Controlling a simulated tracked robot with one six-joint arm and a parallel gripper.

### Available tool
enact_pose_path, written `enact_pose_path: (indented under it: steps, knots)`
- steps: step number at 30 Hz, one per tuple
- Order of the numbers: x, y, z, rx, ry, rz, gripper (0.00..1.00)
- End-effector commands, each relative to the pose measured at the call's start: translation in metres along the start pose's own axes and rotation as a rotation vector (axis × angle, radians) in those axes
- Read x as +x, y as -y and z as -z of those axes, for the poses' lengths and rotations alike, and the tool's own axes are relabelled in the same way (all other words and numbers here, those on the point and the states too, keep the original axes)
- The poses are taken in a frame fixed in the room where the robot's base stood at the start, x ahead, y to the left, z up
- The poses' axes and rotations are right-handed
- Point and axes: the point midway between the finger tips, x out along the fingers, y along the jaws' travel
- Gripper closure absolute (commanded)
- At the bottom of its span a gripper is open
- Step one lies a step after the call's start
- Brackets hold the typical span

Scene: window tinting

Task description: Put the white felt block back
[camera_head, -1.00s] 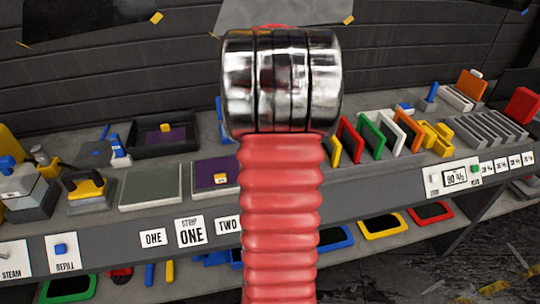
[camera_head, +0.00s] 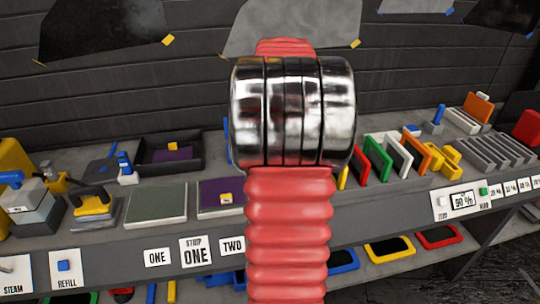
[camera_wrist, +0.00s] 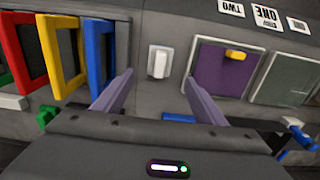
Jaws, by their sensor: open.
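A small white block (camera_wrist: 158,64), which looks like the white felt block, stands on a pale plate on the grey bench in the wrist view. My gripper (camera_wrist: 158,92) is open, its two fingers apart with nothing between them. The block lies beyond the fingertips, in line with the gap, and appears apart from them. In the head view my red arm and its metal joint cover the middle of the bench, so the block and gripper are hidden there.
Coloured frames stand upright left of the block in the wrist view, the blue frame (camera_wrist: 98,52) nearest the left finger. A purple sheet (camera_wrist: 222,72) with a yellow tab lies to the right. In the head view, a grey slotted rack (camera_head: 492,145) stands at the right.

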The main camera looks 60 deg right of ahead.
Motion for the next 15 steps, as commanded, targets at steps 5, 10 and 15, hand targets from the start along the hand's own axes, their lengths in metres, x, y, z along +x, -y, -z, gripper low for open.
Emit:
enact_pose_path:
  steps: [5, 10, 15]
  knots:
    - [0.000, 0.000, 0.000, 0.000, 0.000, 0.000, 0.35]
    - [-0.003, 0.008, -0.002, -0.013, -0.007, -0.001, 0.35]
    - [-0.015, 0.047, -0.013, -0.070, -0.041, -0.006, 0.35]
